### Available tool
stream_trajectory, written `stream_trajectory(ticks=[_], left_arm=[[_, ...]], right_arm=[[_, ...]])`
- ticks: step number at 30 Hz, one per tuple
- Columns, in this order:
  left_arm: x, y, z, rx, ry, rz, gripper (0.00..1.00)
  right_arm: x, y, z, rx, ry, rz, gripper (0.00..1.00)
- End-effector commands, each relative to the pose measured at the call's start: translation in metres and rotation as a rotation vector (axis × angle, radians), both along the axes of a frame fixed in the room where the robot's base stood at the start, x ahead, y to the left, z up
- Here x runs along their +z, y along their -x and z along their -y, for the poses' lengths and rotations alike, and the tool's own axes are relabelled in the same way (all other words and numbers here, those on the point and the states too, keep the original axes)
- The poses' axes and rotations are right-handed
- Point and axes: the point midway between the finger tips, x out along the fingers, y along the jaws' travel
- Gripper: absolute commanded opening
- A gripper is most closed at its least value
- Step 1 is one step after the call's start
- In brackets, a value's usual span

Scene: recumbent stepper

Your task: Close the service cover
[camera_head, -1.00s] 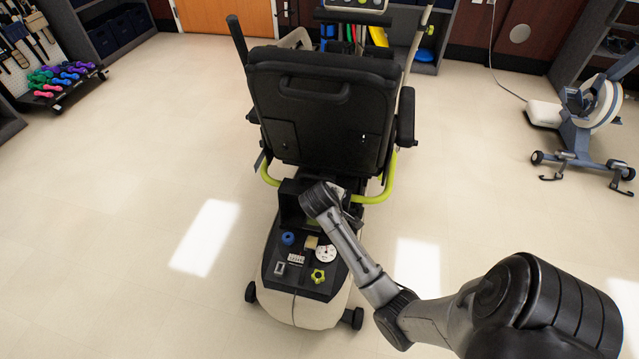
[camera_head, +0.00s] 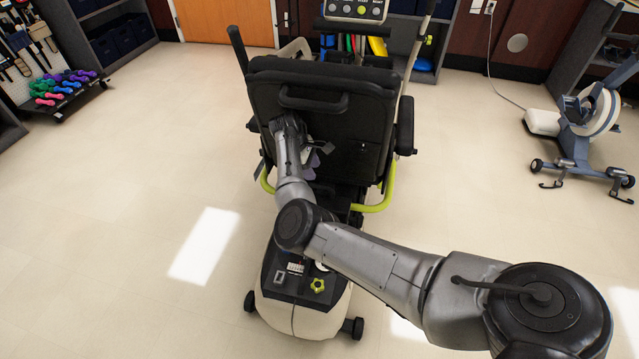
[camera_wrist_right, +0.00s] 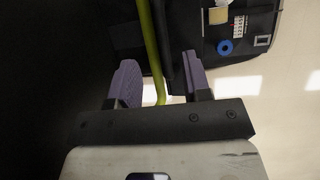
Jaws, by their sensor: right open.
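The stepper's rear service bay (camera_head: 300,290) is uncovered, with a yellow-green star knob and small fittings showing; my right arm hides part of it. A dark upright panel edge (camera_wrist_right: 180,50) beside the bay in the right wrist view looks like the raised service cover, but I cannot be sure. In the head view my arm mostly hides that spot. My right gripper (camera_head: 315,160) is low behind the seat back, above and forward of the bay. In the wrist view its purple-padded fingers (camera_wrist_right: 162,85) are apart, with nothing visibly gripped. My left gripper is not in view.
The black seat back (camera_head: 350,120) stands close to my right gripper. A green frame tube (camera_head: 376,207) curves below the seat and another stretch shows between the fingers (camera_wrist_right: 152,50).

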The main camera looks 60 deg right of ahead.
Motion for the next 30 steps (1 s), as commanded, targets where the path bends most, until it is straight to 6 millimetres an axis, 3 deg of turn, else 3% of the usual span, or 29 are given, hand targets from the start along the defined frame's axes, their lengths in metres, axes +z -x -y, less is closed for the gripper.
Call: stream_trajectory(ticks=[15, 30], left_arm=[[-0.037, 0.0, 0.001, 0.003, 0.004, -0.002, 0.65], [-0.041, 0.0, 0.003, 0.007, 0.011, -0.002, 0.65]], right_arm=[[-0.059, 0.02, 0.008, 0.007, -0.009, -0.001, 0.44], [-0.068, 0.024, 0.01, 0.008, -0.006, -0.001, 0.44]])
